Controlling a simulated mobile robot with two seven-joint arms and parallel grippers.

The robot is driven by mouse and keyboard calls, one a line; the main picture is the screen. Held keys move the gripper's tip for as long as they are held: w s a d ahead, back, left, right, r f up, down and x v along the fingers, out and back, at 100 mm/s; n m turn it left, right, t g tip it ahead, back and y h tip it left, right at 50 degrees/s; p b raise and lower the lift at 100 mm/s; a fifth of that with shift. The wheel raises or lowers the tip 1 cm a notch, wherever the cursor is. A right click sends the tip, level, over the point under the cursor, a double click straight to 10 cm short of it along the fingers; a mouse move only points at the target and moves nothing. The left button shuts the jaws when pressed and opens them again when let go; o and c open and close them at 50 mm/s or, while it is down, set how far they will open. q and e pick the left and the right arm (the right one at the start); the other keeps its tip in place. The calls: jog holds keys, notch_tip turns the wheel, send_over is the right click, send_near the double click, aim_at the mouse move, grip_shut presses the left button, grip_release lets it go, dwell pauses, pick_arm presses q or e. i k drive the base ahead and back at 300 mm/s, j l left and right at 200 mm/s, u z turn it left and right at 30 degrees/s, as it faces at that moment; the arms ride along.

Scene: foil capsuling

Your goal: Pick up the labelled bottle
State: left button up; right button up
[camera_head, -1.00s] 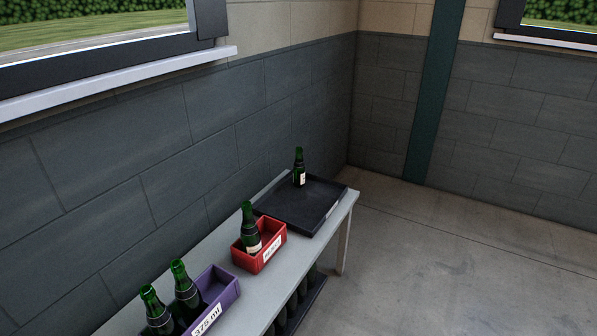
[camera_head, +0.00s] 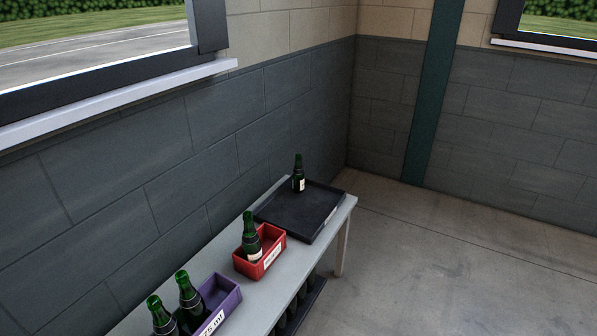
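A green bottle with a pale label (camera_head: 298,174) stands upright on the black tray (camera_head: 318,222) at the far end of the bench. Another green bottle with a pale label (camera_head: 251,236) stands in the red crate (camera_head: 271,263). Two dark green bottles (camera_head: 189,298) (camera_head: 160,315) stand at the purple crate (camera_head: 219,310) near the bottom edge; I cannot see labels on them. Neither of my grippers is in view.
The grey bench (camera_head: 215,262) runs along the dark block wall (camera_head: 200,140). More dark bottles (camera_head: 292,309) stand on a lower shelf beneath it. The concrete floor (camera_head: 430,270) on the right is clear.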

aim_at(297, 173)
jog(key=z, duration=0.85)
jog(key=i+z, duration=0.15)
jog(key=i, duration=3.85)
jog(key=i+u, duration=0.45)
jog(key=i+l+u, duration=0.15)
jog(key=u, duration=0.25)
jog(key=i+u, duration=0.1)
jog(key=u, duration=1.45)
